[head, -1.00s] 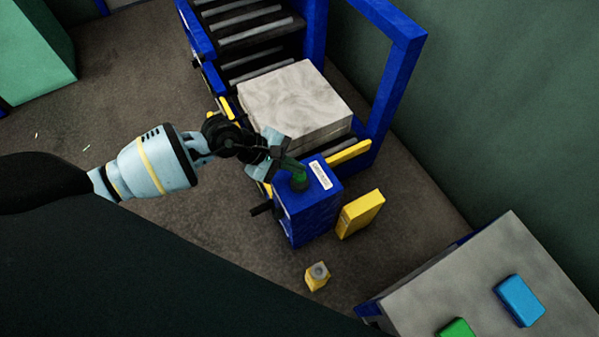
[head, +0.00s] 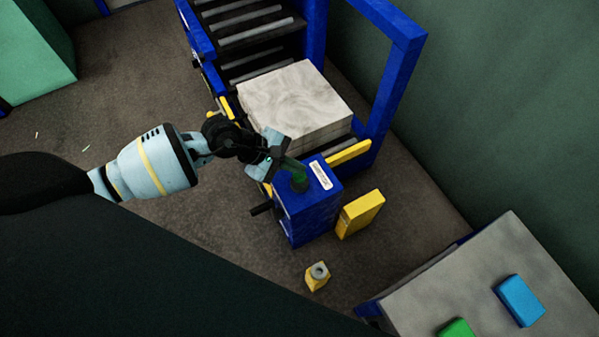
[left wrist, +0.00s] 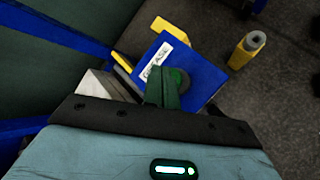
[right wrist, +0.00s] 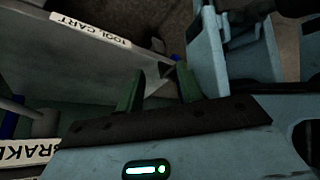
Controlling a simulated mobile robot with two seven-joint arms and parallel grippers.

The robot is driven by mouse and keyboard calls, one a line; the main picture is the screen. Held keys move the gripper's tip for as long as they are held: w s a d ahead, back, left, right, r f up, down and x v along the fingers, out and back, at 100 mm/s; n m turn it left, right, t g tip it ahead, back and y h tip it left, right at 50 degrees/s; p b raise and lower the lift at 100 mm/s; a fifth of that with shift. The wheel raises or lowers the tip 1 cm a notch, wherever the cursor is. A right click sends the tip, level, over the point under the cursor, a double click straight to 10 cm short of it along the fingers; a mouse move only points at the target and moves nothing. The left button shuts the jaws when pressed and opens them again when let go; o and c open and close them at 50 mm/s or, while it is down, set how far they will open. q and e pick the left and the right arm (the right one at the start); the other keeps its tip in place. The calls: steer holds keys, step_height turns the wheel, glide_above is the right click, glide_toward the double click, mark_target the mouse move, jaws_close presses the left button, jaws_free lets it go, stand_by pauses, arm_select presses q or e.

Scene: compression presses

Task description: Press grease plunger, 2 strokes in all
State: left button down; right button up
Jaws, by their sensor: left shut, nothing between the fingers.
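The blue grease box (head: 311,214) stands on the floor at the middle of the head view, with a white label on top. In the left wrist view the label reads GREASE on the box (left wrist: 203,78), and the plunger (left wrist: 181,78) is partly hidden by my fingers. My left gripper (head: 296,168) is shut and empty, its tips just over the plunger; I cannot tell whether they touch it. My right gripper (right wrist: 158,84) is open and empty, away from the box and near grey surfaces labelled TOOL CART.
A blue press frame with rollers holds a pale block (head: 295,98) behind the box. A grey-topped cart (head: 480,275) carries blue and green blocks.

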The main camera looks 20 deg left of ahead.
steer(key=shift+w, duration=0.35)
arm_select(q)
steer(key=shift+f, duration=0.1)
steer(key=shift+f, duration=0.25)
steer(key=shift+f+b, duration=0.1)
steer(key=shift+b, duration=0.25)
arm_select(e)
steer(key=shift+s+f, duration=0.15)
steer(key=shift+f, duration=0.15)
steer(key=shift+s, duration=0.3)
arm_select(q)
steer(key=shift+f, duration=0.1)
